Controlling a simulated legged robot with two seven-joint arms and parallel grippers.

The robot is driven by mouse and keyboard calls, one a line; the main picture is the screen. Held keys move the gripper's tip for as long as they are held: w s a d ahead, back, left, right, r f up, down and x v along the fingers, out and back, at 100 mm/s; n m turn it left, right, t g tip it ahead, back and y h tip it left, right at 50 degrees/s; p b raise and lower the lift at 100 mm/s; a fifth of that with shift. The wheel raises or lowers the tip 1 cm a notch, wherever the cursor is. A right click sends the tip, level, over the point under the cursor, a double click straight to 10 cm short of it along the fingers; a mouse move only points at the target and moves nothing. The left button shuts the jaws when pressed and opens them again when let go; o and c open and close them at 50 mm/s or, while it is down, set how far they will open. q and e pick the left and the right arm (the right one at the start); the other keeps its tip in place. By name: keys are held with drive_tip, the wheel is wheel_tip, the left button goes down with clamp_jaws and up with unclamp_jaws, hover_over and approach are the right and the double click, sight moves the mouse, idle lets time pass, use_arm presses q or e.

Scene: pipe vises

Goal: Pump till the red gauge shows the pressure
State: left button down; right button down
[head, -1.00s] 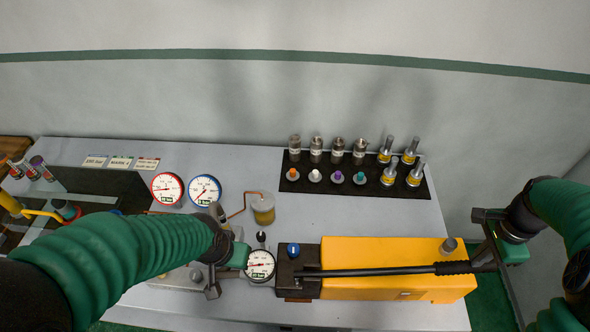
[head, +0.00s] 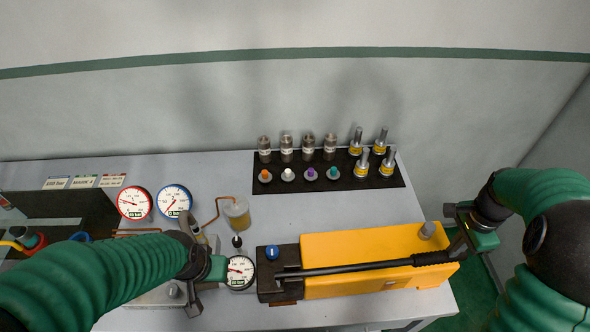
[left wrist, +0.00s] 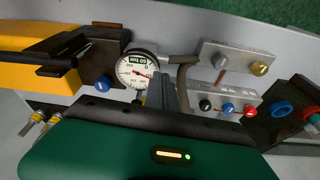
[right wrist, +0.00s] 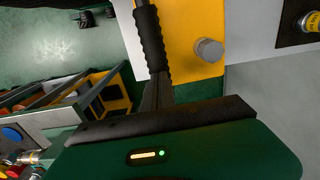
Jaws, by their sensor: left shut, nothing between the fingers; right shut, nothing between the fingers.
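The red-rimmed gauge (head: 133,203) stands at the left of the bench, its needle pointing left; its small number is hard to read. The pump (head: 375,240) is a yellow body with a black block and a long black lever (head: 345,268) along its top. My right gripper (head: 458,238) is shut and empty at the lever's grip end; the grip (right wrist: 150,40) also shows just ahead of its fingers in the right wrist view. My left gripper (head: 194,283) is shut and empty, beside the black-rimmed gauge (head: 240,272), which also shows in the left wrist view (left wrist: 137,70).
A blue-rimmed gauge (head: 174,201) stands right of the red one. A blue knob (head: 272,252) sits on the pump block. A jar of yellowish fluid (head: 236,212) stands behind. A black rack (head: 340,178) holds metal fittings. Bare bench (head: 285,212) lies between rack and pump.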

drive_tip(key=shift+d+f, duration=0.15)
drive_tip(key=shift+f, duration=0.35)
drive_tip(key=shift+s, duration=0.2)
drive_tip(key=shift+r, duration=0.1)
